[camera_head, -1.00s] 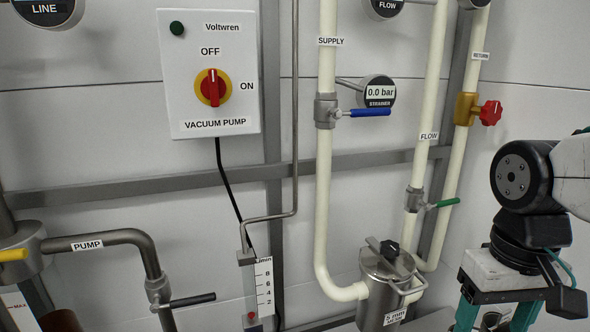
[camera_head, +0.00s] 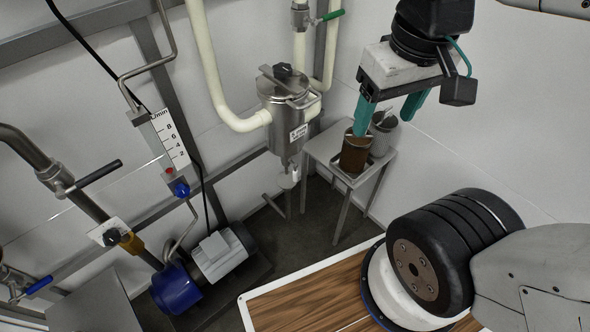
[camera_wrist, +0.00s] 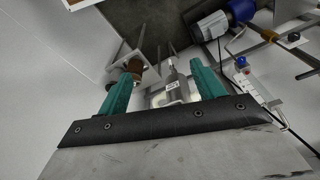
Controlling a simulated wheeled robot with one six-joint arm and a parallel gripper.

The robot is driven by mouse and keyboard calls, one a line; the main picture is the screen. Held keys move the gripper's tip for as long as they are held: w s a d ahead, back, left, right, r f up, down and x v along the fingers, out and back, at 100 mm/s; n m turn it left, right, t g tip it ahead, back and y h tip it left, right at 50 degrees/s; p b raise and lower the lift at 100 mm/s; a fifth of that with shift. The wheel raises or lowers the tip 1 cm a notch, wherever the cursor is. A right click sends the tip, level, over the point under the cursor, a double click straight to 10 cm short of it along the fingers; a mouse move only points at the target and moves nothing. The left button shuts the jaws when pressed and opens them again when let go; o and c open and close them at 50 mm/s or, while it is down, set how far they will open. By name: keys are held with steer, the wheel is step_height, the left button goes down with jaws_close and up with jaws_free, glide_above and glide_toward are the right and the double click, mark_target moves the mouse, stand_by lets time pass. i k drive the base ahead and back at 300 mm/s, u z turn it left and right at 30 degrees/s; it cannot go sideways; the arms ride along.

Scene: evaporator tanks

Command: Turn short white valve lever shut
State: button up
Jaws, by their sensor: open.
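Under the metal strainer pot (camera_head: 288,105) in the head view is a small drain valve with a short white part (camera_head: 295,173), which looks like the short white lever. It is too small to tell which way it points. My gripper (camera_head: 386,114) is open and empty, to the right of the strainer pot and above a small side table, apart from the valve. In the wrist view my two teal fingers (camera_wrist: 166,80) are spread wide, with the strainer pot (camera_wrist: 172,88) showing between them. The lever is not clear there.
The small metal table (camera_head: 345,172) holds a brown container (camera_head: 355,152) and a grey canister (camera_head: 381,130). A blue and grey pump (camera_head: 215,252) stands on the floor at the left. Other levers are black (camera_head: 95,176), green (camera_head: 330,16) and blue (camera_head: 38,285).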

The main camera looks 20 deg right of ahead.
mark_target(294, 165)
steer(key=z, duration=1.35)
steer(key=k, duration=1)
steer(key=u, duration=1.3)
steer(key=i, duration=0.5)
